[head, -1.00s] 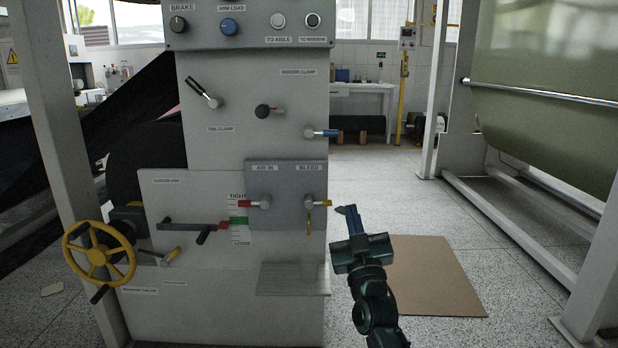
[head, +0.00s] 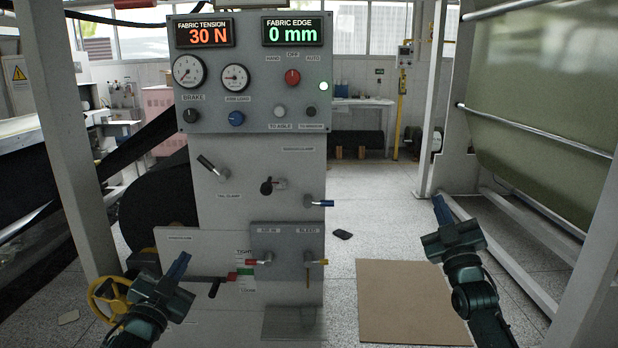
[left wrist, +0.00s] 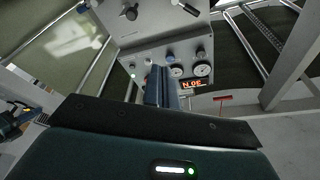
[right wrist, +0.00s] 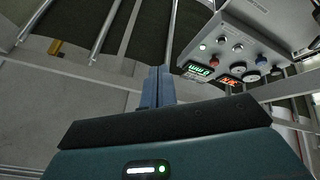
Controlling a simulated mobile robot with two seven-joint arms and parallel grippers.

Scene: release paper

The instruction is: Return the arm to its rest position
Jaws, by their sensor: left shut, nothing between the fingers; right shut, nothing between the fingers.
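My right gripper (head: 441,210) is up in front of the floor at the right of the grey machine, apart from everything; its blue fingers are shut and empty, and they also show shut in the right wrist view (right wrist: 157,86). My left gripper (head: 178,267) is in front of the machine's lower left, near the yellow handwheel (head: 104,297), partly covering the wheel. Its fingers are shut and empty, as the left wrist view (left wrist: 160,86) also shows. Whether the left gripper touches anything behind it I cannot tell, but nothing is held.
The grey control column (head: 250,165) stands in the middle with levers and valves jutting out. Its displays read 30 N and 0 mm. A brown board (head: 410,300) lies on the floor at right, with a small dark object (head: 342,234) behind it. A white frame post (head: 65,150) stands at left.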

